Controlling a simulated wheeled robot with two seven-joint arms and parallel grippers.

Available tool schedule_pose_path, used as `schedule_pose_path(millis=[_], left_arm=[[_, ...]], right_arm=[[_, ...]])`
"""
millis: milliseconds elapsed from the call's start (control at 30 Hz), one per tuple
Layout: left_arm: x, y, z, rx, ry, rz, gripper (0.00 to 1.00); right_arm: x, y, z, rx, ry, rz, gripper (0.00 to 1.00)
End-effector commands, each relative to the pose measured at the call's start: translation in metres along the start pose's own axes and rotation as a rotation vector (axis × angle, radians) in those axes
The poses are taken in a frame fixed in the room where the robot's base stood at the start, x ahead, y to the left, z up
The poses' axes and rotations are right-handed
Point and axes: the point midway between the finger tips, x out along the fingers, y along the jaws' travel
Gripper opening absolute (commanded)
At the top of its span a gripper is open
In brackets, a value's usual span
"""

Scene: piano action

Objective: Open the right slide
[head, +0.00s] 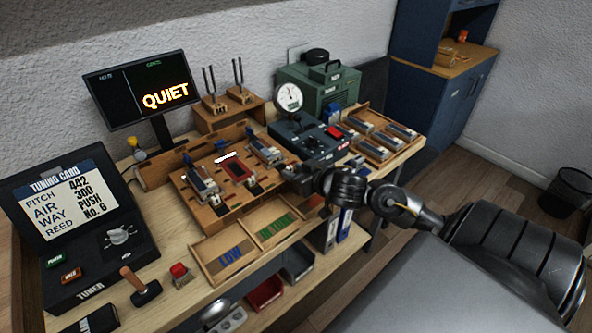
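A wooden board (222,212) lies on the bench in the head view. It carries a metal and wood slide unit (203,187) at its left and a similar one (264,152) at its right, with a dark red piece (238,170) between them. My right gripper (286,174) reaches in from the right, at the board's right edge, just in front of the right slide unit. Its fingers are small and dark, so their opening and any contact cannot be told. How far the right slide is open is also too small to tell. My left gripper is out of view.
A tray marked LOW and IN TUNE (228,257) sits before the board. A dark gauge box (301,137) and a wooden tray of metal parts (372,141) stand behind my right gripper. A screen (140,92) reads QUIET. The tuner (122,241) stands left.

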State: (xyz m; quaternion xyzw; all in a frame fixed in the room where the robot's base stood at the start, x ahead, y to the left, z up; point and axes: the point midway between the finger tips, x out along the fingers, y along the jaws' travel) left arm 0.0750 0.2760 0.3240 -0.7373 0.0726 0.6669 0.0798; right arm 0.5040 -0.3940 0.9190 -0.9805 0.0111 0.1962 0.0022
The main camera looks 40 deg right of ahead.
Motion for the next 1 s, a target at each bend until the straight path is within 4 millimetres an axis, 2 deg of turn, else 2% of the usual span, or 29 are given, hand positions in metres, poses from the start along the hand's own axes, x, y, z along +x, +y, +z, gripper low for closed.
schedule_pose_path(millis=[67,167,333,433,833,900,1000], left_arm=[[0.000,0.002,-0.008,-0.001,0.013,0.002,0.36],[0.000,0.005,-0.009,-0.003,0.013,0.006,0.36],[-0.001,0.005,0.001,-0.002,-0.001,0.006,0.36],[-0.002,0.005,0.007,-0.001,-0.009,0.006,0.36],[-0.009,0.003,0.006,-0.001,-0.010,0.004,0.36],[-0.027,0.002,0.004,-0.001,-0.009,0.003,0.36],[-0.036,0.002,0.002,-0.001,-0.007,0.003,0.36]], right_arm=[[0.001,-0.001,-0.001,0.000,0.002,-0.002,0.40],[0.001,-0.002,-0.002,-0.001,0.002,-0.004,0.40],[0.000,-0.002,-0.002,-0.001,0.003,-0.004,0.40],[-0.008,-0.002,-0.001,-0.002,0.002,-0.004,0.40],[-0.084,-0.003,-0.001,-0.003,-0.001,-0.006,0.40],[-0.092,-0.003,-0.007,0.007,-0.003,-0.007,0.40],[-0.099,-0.003,-0.006,0.005,-0.002,-0.007,0.40]])
